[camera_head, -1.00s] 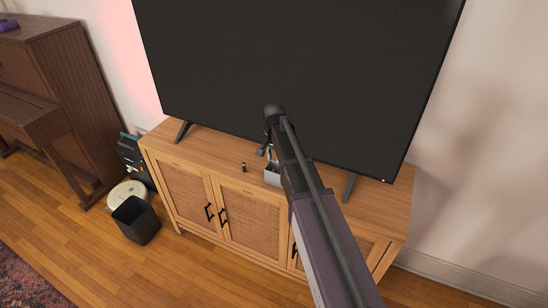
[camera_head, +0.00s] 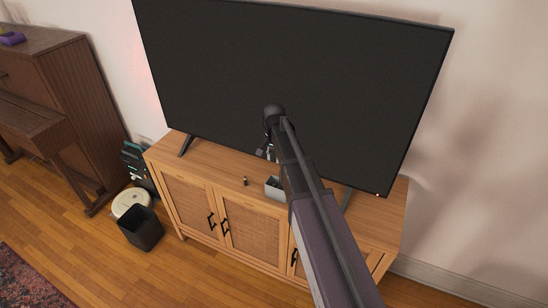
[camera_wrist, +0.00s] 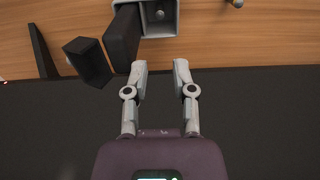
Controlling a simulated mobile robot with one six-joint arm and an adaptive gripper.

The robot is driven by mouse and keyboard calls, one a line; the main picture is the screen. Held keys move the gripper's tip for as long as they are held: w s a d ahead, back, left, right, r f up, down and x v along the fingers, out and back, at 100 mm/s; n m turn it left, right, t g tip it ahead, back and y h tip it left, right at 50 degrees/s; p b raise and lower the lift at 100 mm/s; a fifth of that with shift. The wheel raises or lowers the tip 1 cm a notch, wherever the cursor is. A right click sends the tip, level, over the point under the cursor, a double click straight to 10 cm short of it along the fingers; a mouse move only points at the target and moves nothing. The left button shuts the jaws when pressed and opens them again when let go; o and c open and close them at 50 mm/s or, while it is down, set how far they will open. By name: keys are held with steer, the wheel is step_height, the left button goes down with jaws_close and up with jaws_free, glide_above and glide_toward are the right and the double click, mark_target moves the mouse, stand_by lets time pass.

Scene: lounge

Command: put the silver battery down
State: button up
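My gripper (camera_wrist: 160,67) is open in the wrist view, its two grey fingers apart with nothing visible between them. In the head view my gripper (camera_head: 267,153) is small and partly hidden by my arm, above the wooden cabinet in front of the TV. A grey open tray (camera_wrist: 178,20) lies just beyond the fingertips in the wrist view. A small round silvery thing (camera_wrist: 158,15) shows inside it; I cannot tell whether it is the silver battery. The tray (camera_head: 274,188) also shows in the head view, partly behind my arm.
Two dark blocks, one (camera_wrist: 88,62) beside another (camera_wrist: 122,38), stand near the tray and left finger. A small upright object (camera_head: 245,181) stands left of the tray on the cabinet (camera_head: 200,153). The big TV (camera_head: 330,80) rises close behind. The cabinet's left top is mostly clear.

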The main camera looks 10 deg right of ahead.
steer(key=shift+r+p, duration=0.5)
steer(key=shift+r, duration=0.3)
steer(key=s+d+n, duration=0.2)
steer(key=s+n, duration=0.5)
steer(key=s, duration=1.5)
steer(key=shift+s, duration=0.2)
steer(key=o, duration=0.3)
steer(key=shift+w, duration=0.1)
